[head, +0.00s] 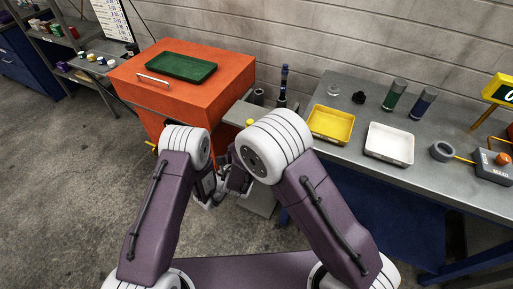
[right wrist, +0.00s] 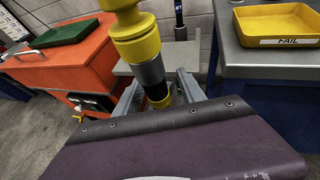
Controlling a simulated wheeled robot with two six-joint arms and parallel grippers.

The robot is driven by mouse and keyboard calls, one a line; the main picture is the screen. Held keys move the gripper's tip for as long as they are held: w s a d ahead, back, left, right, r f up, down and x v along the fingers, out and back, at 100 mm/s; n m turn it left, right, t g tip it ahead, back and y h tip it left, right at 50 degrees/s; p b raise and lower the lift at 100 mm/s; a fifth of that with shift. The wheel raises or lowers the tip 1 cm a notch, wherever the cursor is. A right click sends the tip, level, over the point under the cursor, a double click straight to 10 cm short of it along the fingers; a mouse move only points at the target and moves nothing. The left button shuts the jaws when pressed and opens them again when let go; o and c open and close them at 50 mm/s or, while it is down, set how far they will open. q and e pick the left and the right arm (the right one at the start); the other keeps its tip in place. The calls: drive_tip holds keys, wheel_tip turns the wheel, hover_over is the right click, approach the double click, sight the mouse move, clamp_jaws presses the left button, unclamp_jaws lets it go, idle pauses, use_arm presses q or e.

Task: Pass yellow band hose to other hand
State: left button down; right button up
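The yellow band hose (right wrist: 150,70) stands tilted in the right wrist view, with a thick yellow upper part, a grey section, a black section and a narrow yellow ring low down. In the head view a small yellow spot (head: 250,122) shows above my right arm's white joint; I cannot tell if it is the hose's top. My right gripper (right wrist: 160,82) has its two grey fingers spread on either side of the hose, with a gap on the right. My left gripper (head: 207,186) is close to my right gripper (head: 232,182); its fingers are too small and hidden to judge.
An orange cabinet (head: 205,102) with a green tray (head: 181,67) stands at back left. A grey pedestal (head: 243,112) is behind the grippers. The bench at right holds a yellow tray (head: 330,136), a white tray (head: 389,155) and cylinders. Open floor lies left.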

drive_tip(key=v, duration=1.2)
drive_tip(key=s+d+f+m+g+h, duration=0.2)
drive_tip(key=s+d+m+g, duration=0.2)
drive_tip(key=d+m, duration=0.4)
drive_tip(key=s+d+f+m+g+h, duration=0.25)
drive_tip(key=d+m+g, duration=0.25)
drive_tip(key=d, duration=0.5)
drive_tip(key=s+m+g+y, duration=0.3)
drive_tip(key=s+m+y, duration=0.4)
drive_tip(key=m, duration=1.4)
drive_tip(key=shift+a+f, duration=0.3)
drive_tip(key=shift+f, duration=0.1)
